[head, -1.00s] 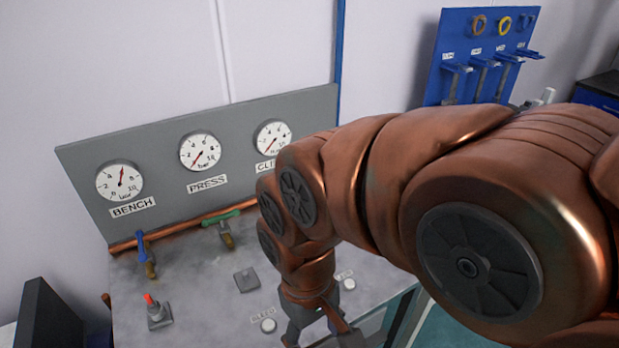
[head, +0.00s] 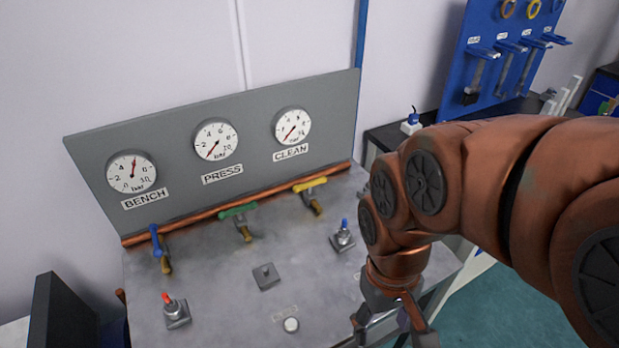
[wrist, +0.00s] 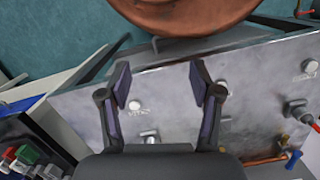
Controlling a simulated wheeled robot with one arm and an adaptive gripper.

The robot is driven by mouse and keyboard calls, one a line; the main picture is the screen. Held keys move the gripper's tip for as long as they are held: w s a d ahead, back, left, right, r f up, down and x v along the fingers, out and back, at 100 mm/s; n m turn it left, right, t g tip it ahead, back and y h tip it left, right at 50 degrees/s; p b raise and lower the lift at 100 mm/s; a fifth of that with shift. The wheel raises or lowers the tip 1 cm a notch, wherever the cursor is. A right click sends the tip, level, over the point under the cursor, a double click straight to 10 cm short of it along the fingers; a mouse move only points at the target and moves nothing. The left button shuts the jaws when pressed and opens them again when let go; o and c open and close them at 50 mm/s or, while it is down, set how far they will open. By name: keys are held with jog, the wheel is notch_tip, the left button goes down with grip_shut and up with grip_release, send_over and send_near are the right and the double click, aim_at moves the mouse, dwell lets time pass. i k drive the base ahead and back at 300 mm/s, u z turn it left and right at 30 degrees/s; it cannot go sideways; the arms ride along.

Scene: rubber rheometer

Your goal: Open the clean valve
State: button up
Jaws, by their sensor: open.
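The clean valve (head: 311,190) has a yellow handle and a brass body. It sits on the copper pipe below the CLEAN gauge (head: 293,126) in the head view. Its handle lies left to right, roughly along the pipe. The CLEAN gauge needle points to the low left, near zero. My gripper (head: 392,325) is over the bench's front right, apart from the valve and nearer to me. In the wrist view its two fingers (wrist: 163,85) are spread with nothing between them. I cannot make out the yellow handle in the wrist view.
A green-handled valve (head: 239,217) and a blue-handled valve (head: 157,245) sit left on the same pipe. A blue-tipped switch (head: 343,236) and a red-tipped switch (head: 174,308) stand up from the bench top (head: 215,285). A grey gauge panel (head: 250,104) rises behind.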

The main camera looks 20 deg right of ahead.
aim_at(308, 184)
jog(key=u, duration=0.2)
jog(key=k, duration=0.25)
jog(key=u, duration=1)
jog(key=k, duration=1.1)
jog(key=u, duration=0.45)
jog(key=i, duration=0.55)
jog(key=z, duration=0.1)
